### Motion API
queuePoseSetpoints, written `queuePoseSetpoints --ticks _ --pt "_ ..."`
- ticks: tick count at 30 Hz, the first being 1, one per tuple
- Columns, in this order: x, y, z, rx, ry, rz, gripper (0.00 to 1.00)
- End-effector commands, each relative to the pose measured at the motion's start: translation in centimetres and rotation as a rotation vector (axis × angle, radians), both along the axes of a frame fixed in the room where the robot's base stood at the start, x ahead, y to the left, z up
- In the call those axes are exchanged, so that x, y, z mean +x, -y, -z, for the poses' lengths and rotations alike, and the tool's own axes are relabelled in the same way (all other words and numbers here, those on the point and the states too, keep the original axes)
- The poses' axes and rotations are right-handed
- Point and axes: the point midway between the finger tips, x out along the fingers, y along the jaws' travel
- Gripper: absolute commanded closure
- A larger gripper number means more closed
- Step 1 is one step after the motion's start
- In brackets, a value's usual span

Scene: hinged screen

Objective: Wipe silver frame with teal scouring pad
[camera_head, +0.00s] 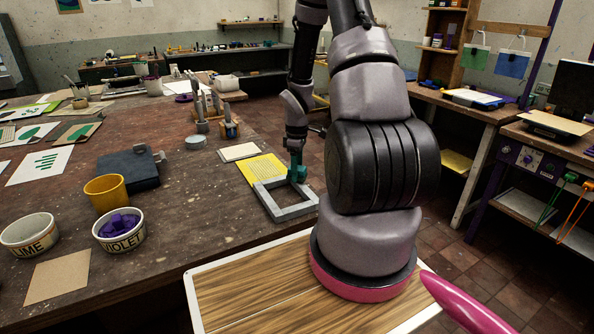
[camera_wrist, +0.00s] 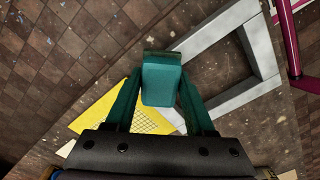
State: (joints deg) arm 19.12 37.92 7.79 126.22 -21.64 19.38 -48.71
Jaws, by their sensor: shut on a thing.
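The silver frame (camera_head: 294,212) is a flat grey square ring lying on the worktable near its right edge. It also shows in the wrist view (camera_wrist: 262,52), at upper right. My gripper (camera_head: 297,170) points down at the frame's far right side. In the wrist view my gripper (camera_wrist: 160,82) has teal fingers closed on both sides of the teal scouring pad (camera_wrist: 161,84), a small block. The pad appears beside or over a corner of the frame; I cannot tell whether it touches. My arm and the pad hide part of the frame in the head view.
A yellow patterned sheet (camera_head: 262,168) and a pale tile (camera_head: 238,152) lie just beyond the frame. Wooden holders with tools (camera_head: 229,126) stand farther back. Bowls (camera_head: 118,232) and a yellow cup (camera_head: 107,193) are at left. The table between them and the frame is clear.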

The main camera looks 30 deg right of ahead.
Motion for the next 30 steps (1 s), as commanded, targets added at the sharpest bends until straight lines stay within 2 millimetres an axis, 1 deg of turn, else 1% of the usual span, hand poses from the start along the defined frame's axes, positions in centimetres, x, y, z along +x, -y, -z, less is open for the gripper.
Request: queuePoseSetpoints --ticks 23,26,30 --pt "0.01 0.0 0.93 0.0 0.0 0.0 1.0" --pt "0.16 0.0 0.94 0.0 0.0 0.0 1.0" --pt "0.86 0.0 0.96 0.0 0.0 0.0 1.0"
